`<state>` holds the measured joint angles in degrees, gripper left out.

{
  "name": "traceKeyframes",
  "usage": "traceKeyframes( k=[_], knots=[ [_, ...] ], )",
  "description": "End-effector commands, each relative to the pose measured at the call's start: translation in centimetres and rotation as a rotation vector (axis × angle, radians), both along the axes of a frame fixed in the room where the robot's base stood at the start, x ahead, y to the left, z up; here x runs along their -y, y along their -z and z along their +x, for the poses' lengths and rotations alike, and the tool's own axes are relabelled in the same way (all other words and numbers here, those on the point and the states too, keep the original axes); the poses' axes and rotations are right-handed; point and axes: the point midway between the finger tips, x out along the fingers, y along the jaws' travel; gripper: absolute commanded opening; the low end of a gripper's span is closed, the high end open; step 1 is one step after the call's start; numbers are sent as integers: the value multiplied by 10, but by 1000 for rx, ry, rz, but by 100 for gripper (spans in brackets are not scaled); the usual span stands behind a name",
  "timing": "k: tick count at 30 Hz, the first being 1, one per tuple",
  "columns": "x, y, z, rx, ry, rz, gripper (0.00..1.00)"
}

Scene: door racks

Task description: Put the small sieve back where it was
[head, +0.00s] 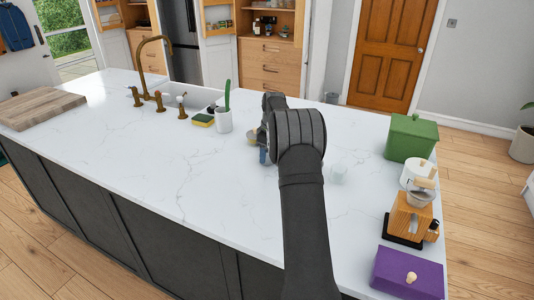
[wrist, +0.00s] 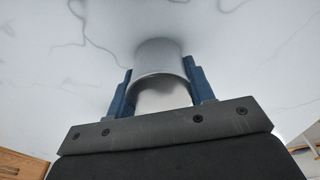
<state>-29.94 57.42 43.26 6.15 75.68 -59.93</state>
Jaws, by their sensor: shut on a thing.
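My gripper (head: 262,148) is over the middle of the white counter, mostly hidden behind my dark arm in the head view. In the wrist view, its two blue fingers (wrist: 158,68) are shut on the sides of a smooth grey, round, cup-like thing, which I take to be the small sieve (wrist: 160,56). Its mesh does not show. In the head view only a small yellowish-grey part of the held thing (head: 252,138) shows beside the fingers. I cannot tell whether it touches the counter.
A white cup with a green plant (head: 224,120), a sponge (head: 203,120) and a sink (head: 195,97) lie left. A green box (head: 410,138), wooden grinder (head: 408,216) and purple box (head: 408,274) line the right edge.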

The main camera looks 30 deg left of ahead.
Motion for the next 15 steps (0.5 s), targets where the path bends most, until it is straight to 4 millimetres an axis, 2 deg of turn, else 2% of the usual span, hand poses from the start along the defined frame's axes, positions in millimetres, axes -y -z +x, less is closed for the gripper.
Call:
traceKeyframes(
  k=[5,6,9,15],
  knots=[
    [0,3,0,0,0,0,24],
    [0,3,0,0,0,0,54],
    [0,3,0,0,0,0,70],
    [0,3,0,0,0,0,70]
  ],
)
